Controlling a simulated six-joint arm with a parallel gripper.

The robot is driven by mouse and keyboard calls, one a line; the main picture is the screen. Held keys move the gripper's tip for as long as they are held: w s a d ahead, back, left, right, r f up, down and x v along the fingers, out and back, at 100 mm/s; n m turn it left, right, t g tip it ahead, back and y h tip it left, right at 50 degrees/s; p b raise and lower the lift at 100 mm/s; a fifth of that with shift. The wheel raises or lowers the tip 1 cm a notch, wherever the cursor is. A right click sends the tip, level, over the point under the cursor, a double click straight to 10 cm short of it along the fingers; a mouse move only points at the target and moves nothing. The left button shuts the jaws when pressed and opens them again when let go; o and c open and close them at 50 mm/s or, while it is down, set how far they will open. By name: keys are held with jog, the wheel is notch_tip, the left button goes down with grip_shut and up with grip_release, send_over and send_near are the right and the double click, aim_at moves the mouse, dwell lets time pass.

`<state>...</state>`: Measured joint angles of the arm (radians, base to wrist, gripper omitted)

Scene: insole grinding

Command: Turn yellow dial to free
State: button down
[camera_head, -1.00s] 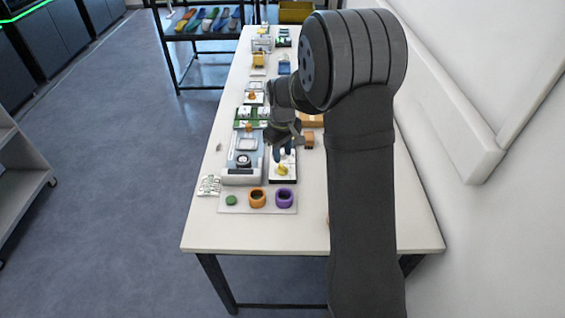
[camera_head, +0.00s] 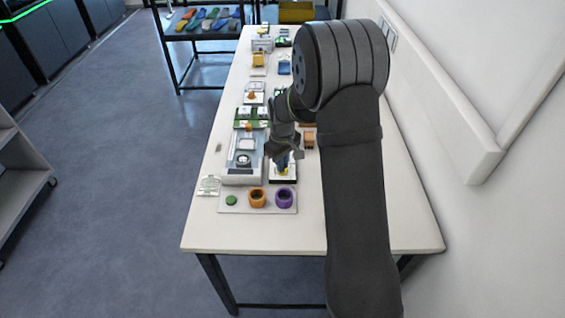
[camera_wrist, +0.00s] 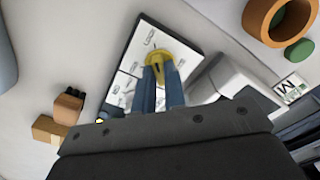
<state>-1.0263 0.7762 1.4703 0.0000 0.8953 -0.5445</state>
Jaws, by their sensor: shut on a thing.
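The yellow dial (camera_wrist: 159,62) sits on a white panel (camera_wrist: 147,38) with printed labels in the wrist view; one label near it is partly readable. My gripper (camera_wrist: 160,85) has its two blue fingers at the dial, shut on its raised grip. In the head view my gripper (camera_head: 283,160) points down over the panel (camera_head: 284,179), and the dial is mostly hidden behind the fingers. The dial's exact pointing direction is hard to tell.
A grey device (camera_head: 240,175) stands just left of the panel. An orange ring (camera_head: 257,198), a purple ring (camera_head: 284,198) and a green disc (camera_head: 231,200) lie on a plate in front. Brown blocks (camera_wrist: 57,120) lie beside the panel. The table's right side is partly hidden by my arm.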

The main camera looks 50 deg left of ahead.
jog(key=shift+n, duration=0.4)
jog(key=n, duration=0.7)
jog(key=shift+n, duration=0.3)
jog(key=n, duration=0.4)
jog(key=shift+n, duration=2)
jog(key=c, duration=1.5)
grip_release()
